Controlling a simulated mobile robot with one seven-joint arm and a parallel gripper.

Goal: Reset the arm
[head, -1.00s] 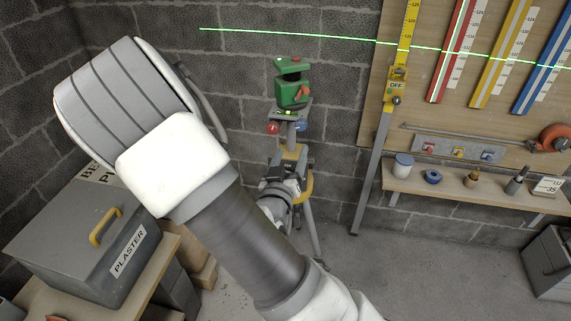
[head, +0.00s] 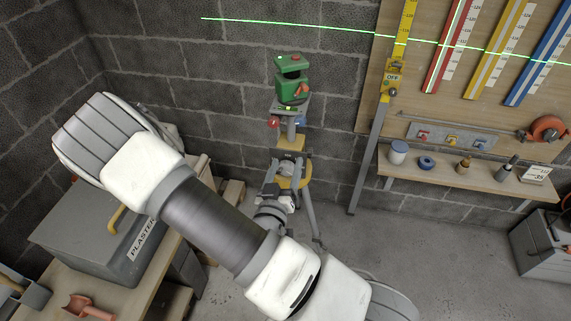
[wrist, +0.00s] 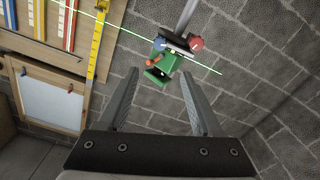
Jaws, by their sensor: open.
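My arm crosses the head view from the bottom right to the upper left. In the wrist view my gripper (wrist: 160,75) is open, its two grey fingers spread with nothing held between them. The wrist picture is upside down. A green laser level (wrist: 163,67) shows beyond the fingertips, apart from them as far as I can tell. In the head view the laser level (head: 292,80) stands on a tripod (head: 291,143) in front of the block wall.
A pegboard (head: 450,70) with coloured strips and a yellow staff (head: 397,55) stands right, above a shelf (head: 445,180) of small items. Floor at centre right is clear.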

